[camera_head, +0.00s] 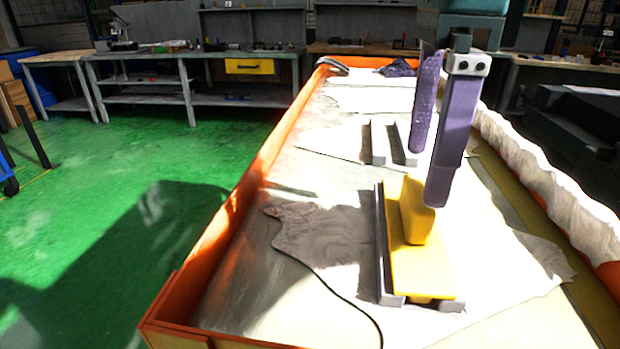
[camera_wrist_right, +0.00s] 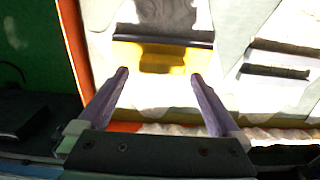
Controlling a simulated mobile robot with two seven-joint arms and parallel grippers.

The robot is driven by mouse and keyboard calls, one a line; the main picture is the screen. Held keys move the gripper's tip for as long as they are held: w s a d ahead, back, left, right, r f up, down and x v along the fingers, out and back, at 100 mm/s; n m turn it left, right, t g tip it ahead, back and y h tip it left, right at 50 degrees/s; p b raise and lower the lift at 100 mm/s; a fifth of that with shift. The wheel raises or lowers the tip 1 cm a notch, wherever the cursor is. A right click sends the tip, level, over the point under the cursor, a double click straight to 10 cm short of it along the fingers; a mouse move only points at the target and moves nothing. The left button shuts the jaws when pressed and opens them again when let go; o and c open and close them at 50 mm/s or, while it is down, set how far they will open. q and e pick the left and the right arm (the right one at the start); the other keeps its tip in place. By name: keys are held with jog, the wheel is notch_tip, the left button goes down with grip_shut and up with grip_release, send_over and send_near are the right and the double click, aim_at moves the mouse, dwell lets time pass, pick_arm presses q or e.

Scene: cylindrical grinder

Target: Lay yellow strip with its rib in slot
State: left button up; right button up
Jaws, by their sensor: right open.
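The yellow strip (camera_head: 423,274) lies flat along a pair of grey rails (camera_head: 386,270), with a raised yellow block standing on its top. At its near end a bit of yellow shows below the strip, between the rails; how deep the rib sits is hidden. My right gripper (camera_head: 427,177) is open and empty, its purple fingers pointing down above the strip's far part. In the right wrist view the strip (camera_wrist_right: 180,57) lies ahead of the spread fingers (camera_wrist_right: 160,73), apart from them. My left gripper is not in view.
A second pair of grey rails (camera_head: 396,143) stands empty farther back on the table. An orange rim (camera_head: 222,232) edges the table at left. Crumpled grey cloth (camera_head: 322,232) and a dark cable lie left of the strip. White padding (camera_head: 545,180) lines the right edge.

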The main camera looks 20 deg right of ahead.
aim_at(420, 190)
notch_tip(420, 190, down, 6)
jog(key=shift+w+d+r+p, duration=0.1)
jog(key=shift+d+r+p, duration=0.1)
jog(key=shift+p, duration=0.15)
jog(key=shift+a, duration=0.1)
jog(key=c, duration=1.2)
jog(key=shift+o, duration=0.2)
jog(key=shift+r, duration=0.15)
